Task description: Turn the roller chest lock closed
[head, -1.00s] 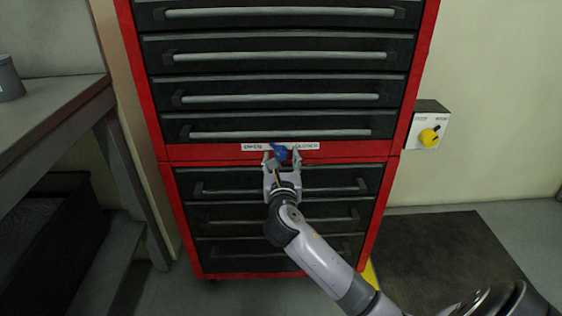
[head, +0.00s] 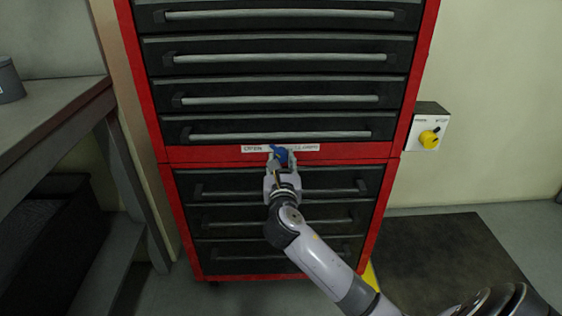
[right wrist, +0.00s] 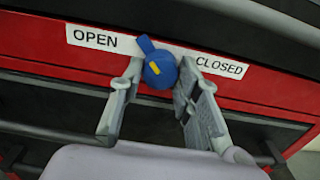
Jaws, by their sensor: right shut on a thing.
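The roller chest (head: 385,153) is red with black drawers. My left gripper is not in view.
A yellow knob (head: 429,139) on a grey-white box is on the wall at right. A grey workbench (head: 50,112) with a can (head: 10,80) stands at left. A dark mat (head: 440,265) lies on the floor at right.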

